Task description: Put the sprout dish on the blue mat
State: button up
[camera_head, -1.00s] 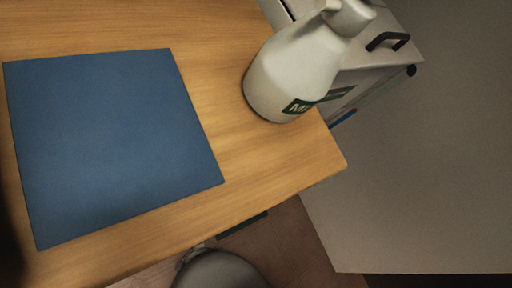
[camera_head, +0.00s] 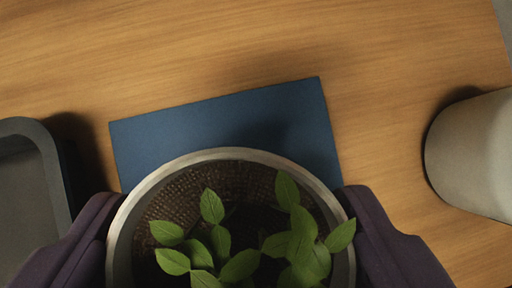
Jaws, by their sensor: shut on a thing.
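The sprout dish (camera_head: 160,184) is a round, pale-rimmed dish of dark soil with several green-leaved sprouts, at the bottom centre of the view. My gripper (camera_head: 232,225) is shut on it, with a dark purple finger against each side. The blue mat (camera_head: 225,125) lies flat on the wooden table behind and below the dish. The dish and fingers hide the near part of the mat. A shadow falls on the mat beyond the dish. I cannot tell how high the dish is above the mat.
A dark grey tray (camera_head: 50,150) stands at the left, close to the left finger. A pale rounded container (camera_head: 480,155) stands at the right, cut off by the edge. The wooden table (camera_head: 250,40) is bare beyond the mat.

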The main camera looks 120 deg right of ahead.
aim_at(236, 237)
notch_tip(236, 237, down, 4)
jog(key=shift+a+r+b, duration=0.1)
jog(key=shift+r+b, duration=0.15)
jog(key=shift+b, duration=0.55)
jog(key=shift+f, duration=0.15)
jog(key=o, duration=1.1)
jog(key=p+v, duration=0.7)
jog(key=v, duration=0.5)
